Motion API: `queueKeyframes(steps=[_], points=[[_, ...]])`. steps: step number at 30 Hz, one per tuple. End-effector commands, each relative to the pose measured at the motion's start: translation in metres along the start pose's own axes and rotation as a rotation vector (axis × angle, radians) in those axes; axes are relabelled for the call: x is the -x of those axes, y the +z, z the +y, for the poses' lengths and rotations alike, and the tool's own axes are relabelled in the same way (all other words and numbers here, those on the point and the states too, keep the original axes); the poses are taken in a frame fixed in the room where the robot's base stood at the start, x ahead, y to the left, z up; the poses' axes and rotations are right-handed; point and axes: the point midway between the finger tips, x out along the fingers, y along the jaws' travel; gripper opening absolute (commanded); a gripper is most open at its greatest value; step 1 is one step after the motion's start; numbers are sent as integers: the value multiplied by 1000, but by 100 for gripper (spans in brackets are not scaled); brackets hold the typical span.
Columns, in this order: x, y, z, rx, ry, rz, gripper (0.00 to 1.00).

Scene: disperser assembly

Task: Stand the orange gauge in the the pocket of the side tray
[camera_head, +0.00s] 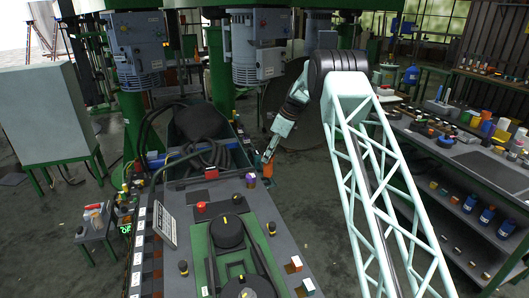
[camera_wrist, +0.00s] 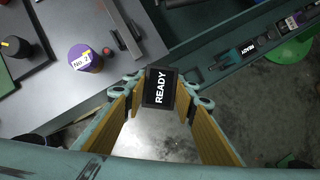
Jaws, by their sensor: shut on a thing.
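My gripper (camera_head: 267,158) hangs beside the right edge of the grey machine deck. It is shut on the orange gauge (camera_head: 267,170), which shows as a small orange body below the fingers. In the wrist view, a dark face marked READY (camera_wrist: 160,88) sits between the yellow-padded fingertips, and the gauge's orange sides are hidden there. I cannot tell the side tray and its pocket with certainty. A small stand with items (camera_head: 95,218) is at the left of the machine.
A purple knob marked No.2 (camera_wrist: 84,57) stands on the deck near my gripper; it also shows in the head view (camera_head: 250,180). A dark trough with another READY label (camera_wrist: 247,47) lies at the upper right. A loaded bench (camera_head: 475,165) stands at the right.

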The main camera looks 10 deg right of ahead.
Motion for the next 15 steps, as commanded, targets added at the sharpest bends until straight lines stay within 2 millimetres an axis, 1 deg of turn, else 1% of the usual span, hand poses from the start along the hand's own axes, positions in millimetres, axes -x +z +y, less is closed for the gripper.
queueKeyframes(steps=[3,15], points=[[-8,6,-15,-95,-43,-1,0],[-36,17,-57,-391,-164,-1,0]])
